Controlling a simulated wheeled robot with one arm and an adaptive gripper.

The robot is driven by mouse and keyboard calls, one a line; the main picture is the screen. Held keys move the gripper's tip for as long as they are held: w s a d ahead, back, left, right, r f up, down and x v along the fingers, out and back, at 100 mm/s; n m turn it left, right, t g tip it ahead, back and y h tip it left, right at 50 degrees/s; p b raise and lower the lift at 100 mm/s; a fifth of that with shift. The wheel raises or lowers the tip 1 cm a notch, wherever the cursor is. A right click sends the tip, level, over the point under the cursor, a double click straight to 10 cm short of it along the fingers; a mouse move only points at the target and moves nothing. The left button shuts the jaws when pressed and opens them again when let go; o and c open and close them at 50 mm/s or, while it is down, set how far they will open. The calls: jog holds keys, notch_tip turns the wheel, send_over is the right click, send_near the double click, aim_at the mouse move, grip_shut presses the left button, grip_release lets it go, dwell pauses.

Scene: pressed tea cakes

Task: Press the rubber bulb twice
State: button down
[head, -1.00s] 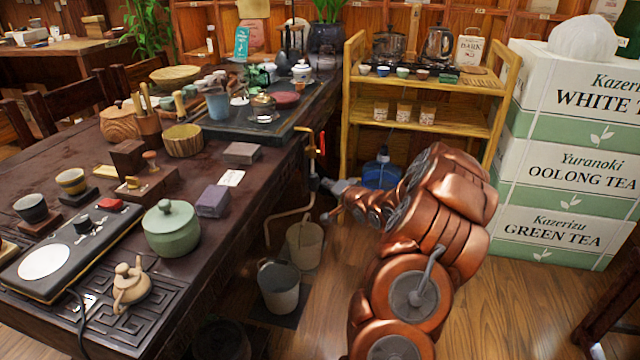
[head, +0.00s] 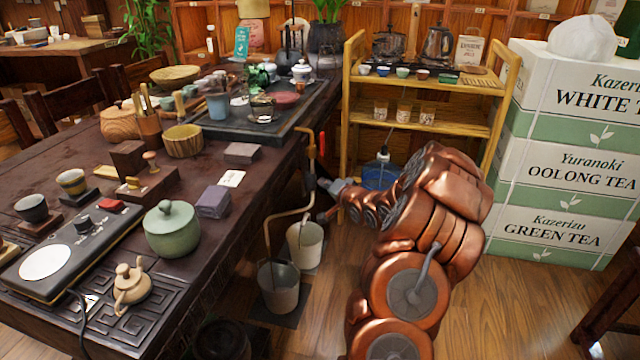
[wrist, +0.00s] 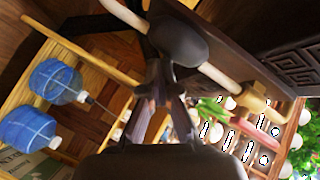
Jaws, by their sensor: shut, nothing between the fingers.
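The rubber bulb (wrist: 178,40) is a dark grey oval set in line with a cream hose (wrist: 215,75) in the wrist view. My gripper (wrist: 170,82) is shut and empty. Its fingertips point at the bulb and overlap its lower edge in the picture; whether they touch it I cannot tell. In the head view my gripper (head: 322,184) is beside the table's right edge, near the bent hose (head: 290,219). I cannot make out the bulb clearly there.
Two buckets, one pale (head: 305,245) and one grey (head: 279,289), stand on the floor below the hose. A red-handled tap (head: 322,143) is at the edge of the dark table (head: 75,165). A blue water bottle (head: 380,174) stands by the wooden shelf (head: 450,113).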

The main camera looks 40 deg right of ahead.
jog(key=shift+s, duration=0.15)
jog(key=shift+s+d+p, duration=0.6)
jog(key=shift+s+p, duration=0.15)
jog(key=shift+p, duration=0.45)
jog(key=s+d+p, duration=0.1)
jog(key=s+p, duration=0.1)
jog(key=s+d+p, duration=0.2)
jog(key=shift+s+p, duration=0.1)
jog(key=shift+p, duration=0.3)
jog(key=shift+a, duration=0.15)
dwell(0.5)
